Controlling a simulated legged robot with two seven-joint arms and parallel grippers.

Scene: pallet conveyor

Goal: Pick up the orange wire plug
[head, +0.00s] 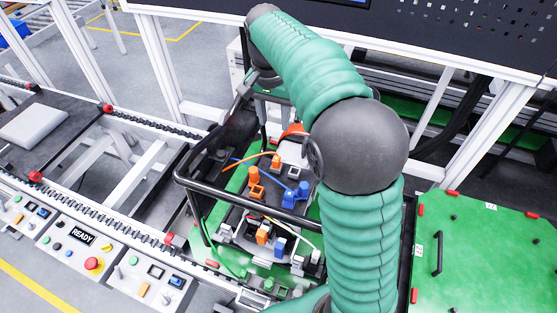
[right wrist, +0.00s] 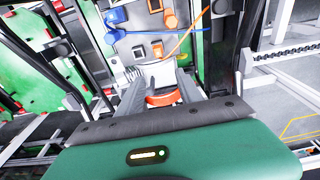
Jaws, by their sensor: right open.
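The orange wire plug (head: 276,160) stands on the board with an orange wire running off to the left. It also shows in the right wrist view (right wrist: 157,50), beyond my fingertips. My right gripper (right wrist: 160,85) is open, with its two grey fingers pointing towards the board. A red-orange part (right wrist: 165,97) shows between or below the fingers; I cannot tell whether they touch it. In the head view my own arm and its dark joint hide much of the hand and the board's right side. My left gripper is not in view.
Blue plugs (head: 290,198), another orange connector (head: 256,185) and several white-and-orange connectors (head: 262,235) crowd the board. A black bar frame (head: 205,187) surrounds it. A green panel (head: 480,250) lies at right. A control panel with a READY sign (head: 83,235) is at lower left.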

